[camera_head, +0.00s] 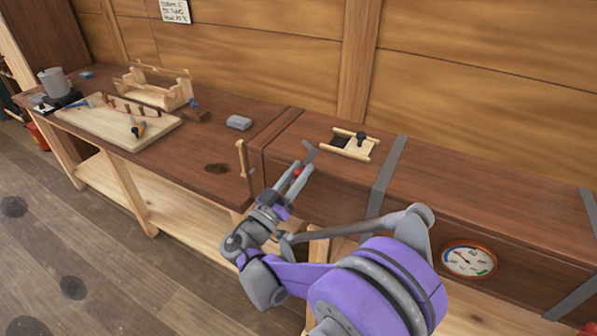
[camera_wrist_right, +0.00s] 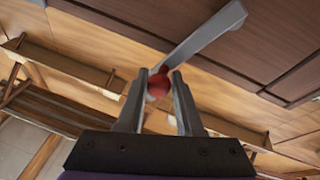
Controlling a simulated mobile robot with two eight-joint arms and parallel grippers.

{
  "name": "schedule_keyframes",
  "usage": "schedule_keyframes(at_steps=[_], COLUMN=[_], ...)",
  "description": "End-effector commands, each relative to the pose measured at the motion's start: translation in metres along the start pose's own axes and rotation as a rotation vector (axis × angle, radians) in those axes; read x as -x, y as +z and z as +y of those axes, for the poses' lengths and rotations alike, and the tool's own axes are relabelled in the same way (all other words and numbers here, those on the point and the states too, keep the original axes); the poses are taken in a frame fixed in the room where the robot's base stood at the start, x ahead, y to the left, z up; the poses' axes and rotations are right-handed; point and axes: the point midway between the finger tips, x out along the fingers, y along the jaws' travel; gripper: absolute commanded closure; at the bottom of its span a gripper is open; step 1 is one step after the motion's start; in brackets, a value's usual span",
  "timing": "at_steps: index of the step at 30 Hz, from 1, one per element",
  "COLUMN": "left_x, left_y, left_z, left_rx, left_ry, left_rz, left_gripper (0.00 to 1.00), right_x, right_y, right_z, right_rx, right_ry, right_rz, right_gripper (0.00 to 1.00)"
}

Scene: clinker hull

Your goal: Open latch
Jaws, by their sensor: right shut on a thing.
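The latch is a grey lever (camera_head: 309,153) with a red knob (camera_head: 298,172) at the front end of the long dark wooden box. In the right wrist view the grey lever (camera_wrist_right: 203,38) slants up to the right from the red knob (camera_wrist_right: 158,84). My right gripper (camera_head: 300,172) is shut on the red knob, with one finger on each side of it; it also shows in the right wrist view (camera_wrist_right: 160,84). The fingers hide part of the knob. My left gripper is not in view.
The dark box (camera_head: 440,190) has grey metal bands and a round dial (camera_head: 468,261) on its front. A small wooden slide with a black knob (camera_head: 361,136) sits on top. To the left, a bench (camera_head: 215,165) holds a pale board (camera_head: 110,128), a wooden rack (camera_head: 155,92) and a grey pot (camera_head: 54,82).

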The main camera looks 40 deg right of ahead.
Motion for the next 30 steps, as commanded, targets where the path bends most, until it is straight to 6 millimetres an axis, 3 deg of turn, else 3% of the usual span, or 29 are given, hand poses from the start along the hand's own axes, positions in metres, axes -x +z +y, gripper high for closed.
schedule_keyframes(at_steps=[2, 3, 8, 20, 30], left_x=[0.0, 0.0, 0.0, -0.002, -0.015], left_y=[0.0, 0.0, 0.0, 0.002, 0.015], left_z=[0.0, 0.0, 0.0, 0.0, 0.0], left_rx=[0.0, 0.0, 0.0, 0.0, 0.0], left_ry=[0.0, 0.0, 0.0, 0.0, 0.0], left_rz=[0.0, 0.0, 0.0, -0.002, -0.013], left_gripper=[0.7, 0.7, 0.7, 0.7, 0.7], right_x=[0.001, 0.001, 0.001, 0.009, 0.075], right_y=[0.002, 0.002, 0.001, 0.001, 0.002], right_z=[0.0, 0.0, 0.0, -0.001, -0.002], right_rx=[0.002, 0.002, 0.002, 0.001, 0.001], right_ry=[-0.001, -0.002, -0.002, -0.004, -0.007], right_rz=[-0.005, -0.005, -0.003, -0.001, -0.001], right_gripper=[1.0, 0.63, 0.36, 0.36, 0.36])
